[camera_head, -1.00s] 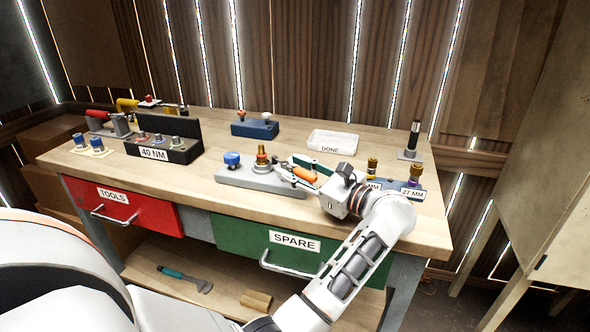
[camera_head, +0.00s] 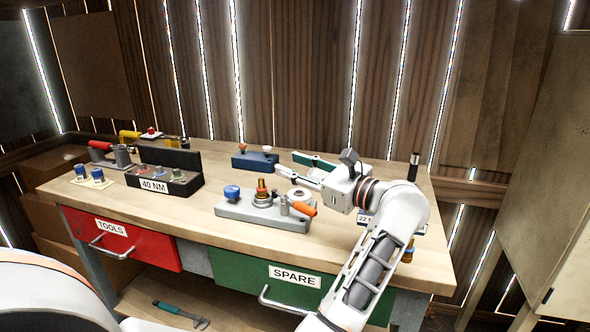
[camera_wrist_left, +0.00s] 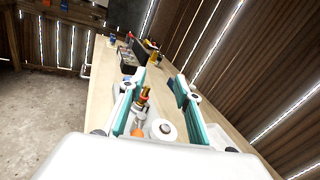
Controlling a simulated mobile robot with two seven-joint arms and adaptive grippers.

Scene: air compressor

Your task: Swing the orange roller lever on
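The orange roller lever (camera_head: 303,209) is on the grey base plate (camera_head: 240,210) at the middle of the bench. Its orange grip points right, towards the front edge. A blue knob (camera_head: 232,192), a brass stepped fitting (camera_head: 262,188) and a pale round roller (camera_head: 299,194) are on the same plate. My left gripper (camera_head: 291,165) is open and empty, behind and above the lever, apart from it. In the left wrist view its teal-padded fingers (camera_wrist_left: 158,82) are spread, with the orange grip (camera_wrist_left: 138,132) and the roller (camera_wrist_left: 163,129) below. My right gripper is out of view.
A blue block (camera_head: 255,160) is at the back. A dark upright post (camera_head: 414,165) stands at the right. The bench front (camera_head: 200,225) is clear.

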